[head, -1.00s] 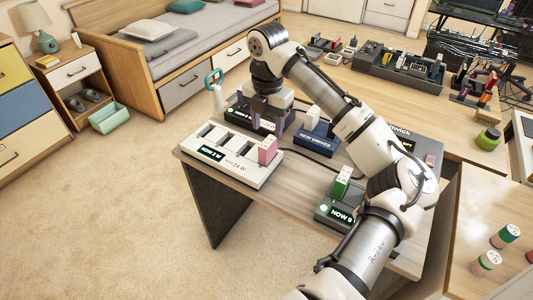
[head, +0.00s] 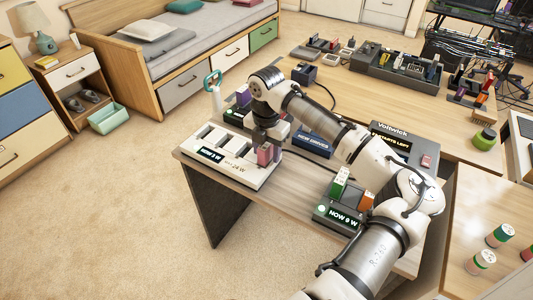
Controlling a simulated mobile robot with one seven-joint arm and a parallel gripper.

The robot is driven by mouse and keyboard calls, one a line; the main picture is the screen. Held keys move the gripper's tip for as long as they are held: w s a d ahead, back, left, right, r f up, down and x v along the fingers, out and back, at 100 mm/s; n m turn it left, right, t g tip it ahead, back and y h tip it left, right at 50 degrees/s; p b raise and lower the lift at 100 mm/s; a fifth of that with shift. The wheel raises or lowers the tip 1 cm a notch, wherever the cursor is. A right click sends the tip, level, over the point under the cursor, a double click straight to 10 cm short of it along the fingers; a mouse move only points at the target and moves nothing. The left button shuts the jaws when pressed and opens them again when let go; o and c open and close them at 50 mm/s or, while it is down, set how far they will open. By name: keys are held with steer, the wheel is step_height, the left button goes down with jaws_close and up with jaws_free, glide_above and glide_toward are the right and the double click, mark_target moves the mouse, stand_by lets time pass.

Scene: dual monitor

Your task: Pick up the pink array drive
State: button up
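The pink array drive (head: 264,157) stands upright in the right end slot of the white multi-slot dock (head: 225,165), which has a small lit display on its front. My gripper (head: 269,149) points down right at the pink drive, with its dark fingers overlapping the drive's upper part. The fingers partly hide the drive, and whether they press on it or stand slightly apart from it is too small to tell. The dock's other slots look empty.
A black dock with a purple drive (head: 243,95) stands behind the white dock. A blue dock (head: 313,143) is to the right, partly behind my arm. A dark dock (head: 340,214) holds green-and-white and orange drives in front. A teal-handled object (head: 212,88) stands at the back left.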

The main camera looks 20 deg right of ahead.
steer(key=c, duration=0.9)
steer(key=shift+r, duration=0.1)
steer(key=shift+c, duration=0.2)
